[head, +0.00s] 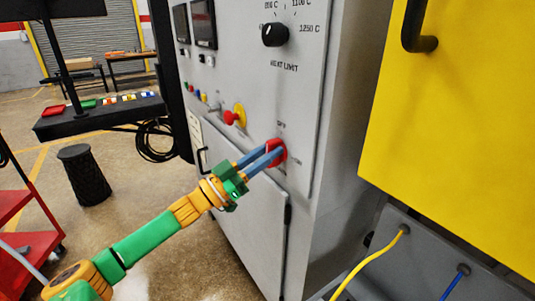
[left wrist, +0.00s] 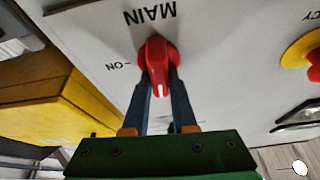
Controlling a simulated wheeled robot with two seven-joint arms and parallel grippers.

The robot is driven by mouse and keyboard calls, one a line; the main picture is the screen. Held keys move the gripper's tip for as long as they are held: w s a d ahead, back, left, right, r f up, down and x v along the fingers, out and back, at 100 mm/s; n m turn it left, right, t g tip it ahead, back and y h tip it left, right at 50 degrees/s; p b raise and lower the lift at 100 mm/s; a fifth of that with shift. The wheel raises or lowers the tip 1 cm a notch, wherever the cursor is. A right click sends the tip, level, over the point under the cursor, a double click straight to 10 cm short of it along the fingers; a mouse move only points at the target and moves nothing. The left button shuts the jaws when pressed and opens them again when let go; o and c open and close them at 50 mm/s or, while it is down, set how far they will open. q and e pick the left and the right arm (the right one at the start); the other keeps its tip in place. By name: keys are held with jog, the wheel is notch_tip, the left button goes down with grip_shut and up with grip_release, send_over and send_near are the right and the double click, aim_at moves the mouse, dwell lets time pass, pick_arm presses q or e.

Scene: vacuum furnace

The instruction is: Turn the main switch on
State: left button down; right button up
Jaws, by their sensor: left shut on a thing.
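The main switch (head: 281,150) is a red rotary knob on the grey furnace cabinet (head: 255,110). It also shows in the left wrist view (left wrist: 157,55), where the panel lettering MAIN and ON appears upside down. The white mark on the knob points down in that view, toward the gripper's palm and away from the ON label at left. In the head view an OFF label is above the knob and an ON label to its right. My left gripper (head: 267,155) is shut on the knob, one blue finger on each side (left wrist: 160,84). My right gripper is not in view.
A yellow-based red emergency button (head: 236,115) is up-left of the switch, with the black heat limit dial (head: 275,34) above. A yellow cabinet (head: 450,130) stands close at right. Yellow and blue cables are below it. A red cart (head: 22,215) is at left.

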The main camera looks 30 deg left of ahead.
pick_arm(q)
jog(key=m+g+h+b, duration=0.1)
jog(key=m+h, duration=0.1)
jog(key=m, duration=0.3)
jog(key=shift+f, duration=0.1)
jog(key=m+g+h, duration=0.1)
jog(key=m+g, duration=0.1)
jog(key=m, duration=0.2)
jog(key=shift+d+m+b, duration=0.15)
jog(key=shift+m+b, duration=0.25)
jog(key=m+g, duration=0.1)
jog(key=m, duration=0.1)
jog(key=m+g+h, duration=0.1)
jog(key=m, duration=0.2)
jog(key=shift+s+d+m+g+p, duration=0.1)
jog(key=shift+m+g+p, duration=0.2)
jog(key=shift+g+p, duration=0.1)
jog(key=m, duration=0.1)
jog(key=m+g, duration=0.1)
jog(key=m, duration=0.1)
jog(key=m+p, duration=0.1)
jog(key=m, duration=0.1)
jog(key=shift+f+g+y, duration=0.25)
jog(key=shift+g+y, duration=0.05)
jog(key=shift+g, duration=0.1)
jog(key=shift+d+f+m, duration=0.1)
jog(key=shift+m, duration=0.3)
jog(key=c, duration=0.7)
grip_release()
